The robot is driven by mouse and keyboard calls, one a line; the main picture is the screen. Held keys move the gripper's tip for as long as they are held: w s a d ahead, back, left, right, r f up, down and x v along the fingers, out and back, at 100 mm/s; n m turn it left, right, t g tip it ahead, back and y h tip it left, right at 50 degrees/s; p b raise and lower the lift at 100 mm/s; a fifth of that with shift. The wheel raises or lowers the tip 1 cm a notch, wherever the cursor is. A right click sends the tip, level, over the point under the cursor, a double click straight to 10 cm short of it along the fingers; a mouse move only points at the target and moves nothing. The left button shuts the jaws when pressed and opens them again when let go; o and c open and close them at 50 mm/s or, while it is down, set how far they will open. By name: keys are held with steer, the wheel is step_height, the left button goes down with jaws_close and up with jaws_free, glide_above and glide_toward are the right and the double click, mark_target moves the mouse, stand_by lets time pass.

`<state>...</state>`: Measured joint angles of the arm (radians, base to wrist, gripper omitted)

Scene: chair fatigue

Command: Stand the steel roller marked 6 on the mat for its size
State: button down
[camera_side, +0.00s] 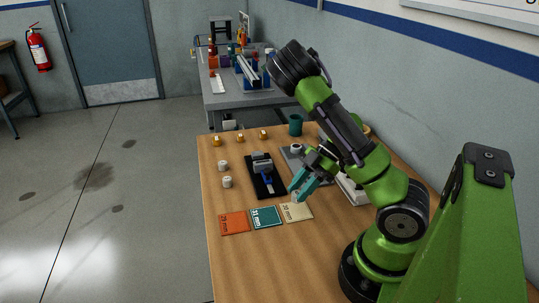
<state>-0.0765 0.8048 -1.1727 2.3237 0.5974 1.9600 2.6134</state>
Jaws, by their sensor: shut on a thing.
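My gripper (297,194), with teal fingers, is shut on a small pale roller (296,197), low over the far edge of the cream mat (297,213). The fingers hide most of the roller. I cannot read its mark or tell whether it touches the mat. The teal mat (266,218), printed 31 mm, lies to the left of the cream one. The orange mat (234,223) lies furthest left. Two pale rollers, one farther (223,165) and one nearer (227,182), stand on the wooden table (232,262); their marks are too small to read.
A black tray (258,188) with a grey and blue tool lies behind the mats. A grey plate (290,160) with a pale round piece lies partly behind my arm. Several small brass pieces (240,138) and a dark green cup (295,125) stand farther back. The front left tabletop is clear.

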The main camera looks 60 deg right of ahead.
steer(key=shift+f, duration=1.9)
steer(key=c, duration=0.8)
jaws_free()
steer(key=shift+r, duration=0.1)
